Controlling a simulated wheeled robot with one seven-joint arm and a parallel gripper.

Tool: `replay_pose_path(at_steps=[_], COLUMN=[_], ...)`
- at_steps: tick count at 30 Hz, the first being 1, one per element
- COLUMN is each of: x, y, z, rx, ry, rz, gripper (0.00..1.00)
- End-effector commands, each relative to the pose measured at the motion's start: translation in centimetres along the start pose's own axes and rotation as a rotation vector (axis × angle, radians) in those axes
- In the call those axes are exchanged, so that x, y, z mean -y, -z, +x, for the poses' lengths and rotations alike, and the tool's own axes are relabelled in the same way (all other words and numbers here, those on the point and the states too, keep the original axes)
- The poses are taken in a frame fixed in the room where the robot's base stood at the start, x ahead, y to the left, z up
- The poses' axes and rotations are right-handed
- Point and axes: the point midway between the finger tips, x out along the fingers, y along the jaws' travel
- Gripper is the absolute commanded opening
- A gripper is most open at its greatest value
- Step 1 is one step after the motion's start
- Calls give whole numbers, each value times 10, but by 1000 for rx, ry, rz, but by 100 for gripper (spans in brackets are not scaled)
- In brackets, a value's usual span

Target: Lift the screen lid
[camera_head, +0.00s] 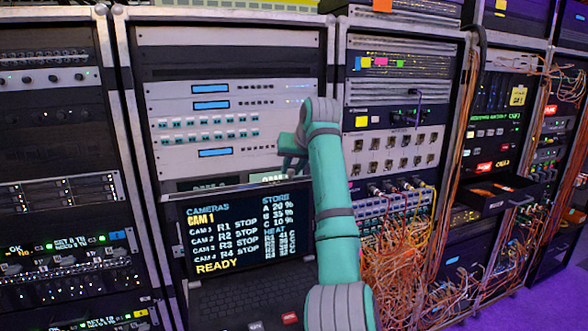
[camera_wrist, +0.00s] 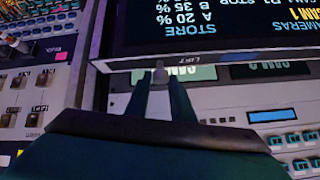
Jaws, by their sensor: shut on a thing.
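The screen lid (camera_head: 240,227) stands raised, roughly upright, above a dark keyboard (camera_head: 250,297) in the rack second from left. Its lit screen shows camera, store and heat text. My gripper (camera_head: 287,172) is at the lid's top edge, right of its middle, partly hidden by my teal arm. In the wrist view the lid (camera_wrist: 215,28) appears upside down at the top, with a pale rim. My gripper's fingers (camera_wrist: 161,82) are shut on a small grey tab (camera_wrist: 160,74) at that rim.
Behind the lid are rack panels with blue displays (camera_head: 215,153) and rows of teal buttons (camera_head: 208,129). A tangle of orange cables (camera_head: 400,265) hangs right of my arm. A drawer (camera_head: 495,200) juts out farther right.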

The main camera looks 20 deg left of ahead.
Motion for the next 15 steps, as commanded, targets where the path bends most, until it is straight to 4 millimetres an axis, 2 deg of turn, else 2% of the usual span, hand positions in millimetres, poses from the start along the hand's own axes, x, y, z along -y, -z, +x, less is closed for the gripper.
replay_pose_path(at_steps=[4,5,6,7,15], x=[2,2,2,2,9], y=[4,4,4,4,2], z=[-3,-3,-3,-3,1], rx=[-13,-13,-13,-12,-4], ry=[1,1,2,2,8], rz=[-2,-2,-2,-3,-8], gripper=[0,24,34,38,38])
